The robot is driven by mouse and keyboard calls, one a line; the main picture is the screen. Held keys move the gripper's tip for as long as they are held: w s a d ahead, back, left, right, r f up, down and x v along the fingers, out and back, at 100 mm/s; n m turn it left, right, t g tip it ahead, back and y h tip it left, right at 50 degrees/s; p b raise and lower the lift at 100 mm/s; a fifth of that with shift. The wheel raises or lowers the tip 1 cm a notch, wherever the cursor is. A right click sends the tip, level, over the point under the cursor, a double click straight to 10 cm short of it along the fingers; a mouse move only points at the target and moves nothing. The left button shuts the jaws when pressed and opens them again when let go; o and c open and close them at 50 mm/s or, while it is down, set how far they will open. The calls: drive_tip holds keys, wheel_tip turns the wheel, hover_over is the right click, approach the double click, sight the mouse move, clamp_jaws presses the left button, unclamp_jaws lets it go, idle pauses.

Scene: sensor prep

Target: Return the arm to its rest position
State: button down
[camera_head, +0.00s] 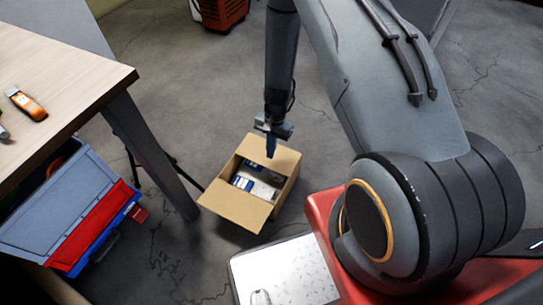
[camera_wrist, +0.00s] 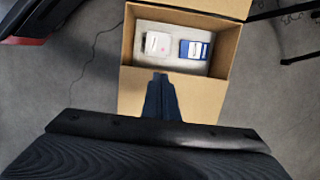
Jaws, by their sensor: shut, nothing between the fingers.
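My arm reaches down from the top of the head view, and my gripper (camera_head: 271,146) hangs above the far edge of an open cardboard box. The gripper also shows in the wrist view (camera_wrist: 160,82), its fingers together with nothing between them. The cardboard box (camera_head: 236,208) stands on the floor with its flaps open, and it shows below the gripper in the wrist view (camera_wrist: 228,65). Inside lie a white item (camera_wrist: 158,43) and a blue item (camera_wrist: 194,49). Whether the fingers touch the box cannot be told.
A wooden table (camera_head: 60,75) with an orange tool (camera_head: 27,104) stands at left. A grey, red and blue toolbox (camera_head: 70,215) is below it. A red crate (camera_head: 222,12) sits at the back. Concrete floor (camera_head: 170,60) is clear behind the box.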

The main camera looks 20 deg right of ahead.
wheel_tip(320, 180, up, 8)
drive_tip(key=p, duration=0.1)
drive_tip(key=shift+f, duration=0.25)
drive_tip(key=shift+r, duration=0.1)
